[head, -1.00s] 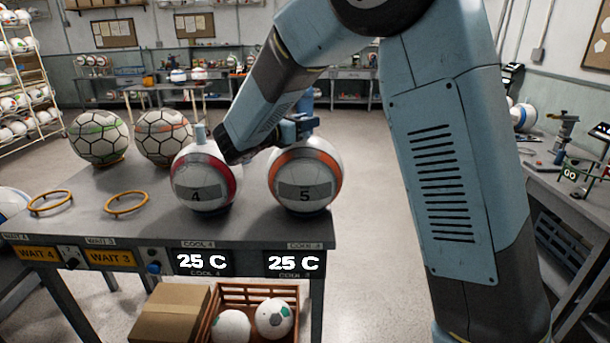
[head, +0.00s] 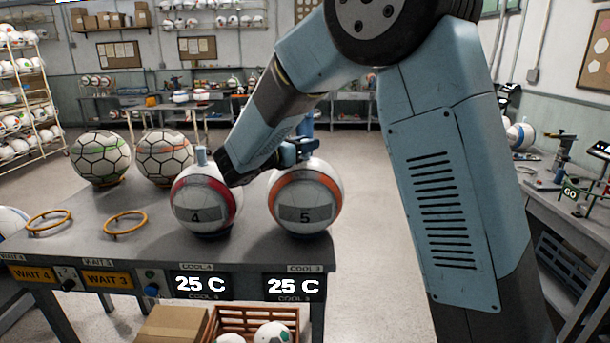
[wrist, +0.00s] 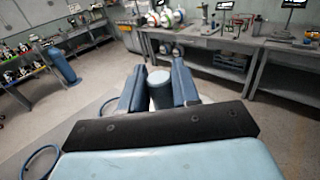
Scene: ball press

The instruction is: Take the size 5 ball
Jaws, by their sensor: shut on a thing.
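The size 5 ball (head: 305,198), white with an orange band and a dark label reading 5, sits at the right end of the grey table above a 25 C display. My gripper (head: 298,148) is over its top, shut on the upright post on the ball. In the wrist view the post (wrist: 160,88) stands between the two blue fingers (wrist: 159,85); the ball itself is hidden there.
Two stitched-pattern balls, one green-lined (head: 100,158) and one orange-lined (head: 165,157), stand at the table's back left. Two empty yellow rings (head: 126,223) lie in front. A cardboard box (head: 172,324) and a crate of balls (head: 232,318) are below. Another workbench (head: 570,205) is at right.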

